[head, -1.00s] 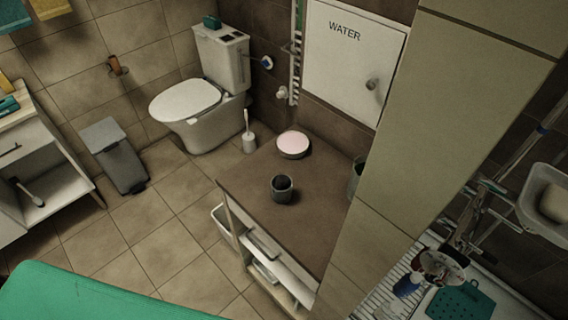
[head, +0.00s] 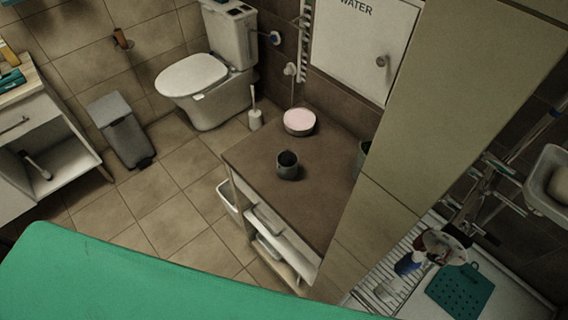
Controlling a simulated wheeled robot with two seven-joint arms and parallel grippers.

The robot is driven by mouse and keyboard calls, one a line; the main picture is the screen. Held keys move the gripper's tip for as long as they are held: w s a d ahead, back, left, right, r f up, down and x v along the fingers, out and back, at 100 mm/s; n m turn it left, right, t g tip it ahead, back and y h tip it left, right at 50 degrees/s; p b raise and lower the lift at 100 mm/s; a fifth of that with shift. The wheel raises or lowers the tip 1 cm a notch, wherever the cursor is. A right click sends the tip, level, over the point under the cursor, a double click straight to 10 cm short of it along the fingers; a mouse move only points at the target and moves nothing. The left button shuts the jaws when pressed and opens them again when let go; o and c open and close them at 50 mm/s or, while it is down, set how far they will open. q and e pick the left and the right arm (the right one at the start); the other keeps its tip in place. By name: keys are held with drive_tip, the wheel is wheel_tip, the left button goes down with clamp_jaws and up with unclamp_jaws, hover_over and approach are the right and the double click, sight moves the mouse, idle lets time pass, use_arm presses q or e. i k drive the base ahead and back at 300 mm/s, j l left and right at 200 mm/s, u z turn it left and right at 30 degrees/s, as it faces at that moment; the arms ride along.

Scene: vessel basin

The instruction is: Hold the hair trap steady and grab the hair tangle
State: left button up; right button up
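A small dark grey cup-shaped vessel (head: 288,167) stands upright on a brown-topped cabinet (head: 320,205). Its inside is dark, and I cannot tell whether it is the hair trap or what it holds. A round pink-topped container (head: 299,122) stands behind it on the same top. No hair tangle can be made out. Neither of my grippers is in view.
A green surface (head: 130,285) fills the bottom left. A tiled wall edge (head: 440,110) stands right of the cabinet; beyond it lies a teal perforated mat (head: 460,290). A toilet (head: 205,85) and grey bin (head: 120,130) stand behind. Floor between is clear.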

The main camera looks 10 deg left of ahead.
sight(286, 160)
drive_tip(key=j+z, duration=0.35)
drive_tip(key=j, duration=0.4)
drive_tip(key=j+z, duration=0.4)
drive_tip(key=j, duration=0.4)
drive_tip(key=k+j+z, duration=0.1)
drive_tip(key=j+z, duration=0.25)
drive_tip(key=j, duration=0.35)
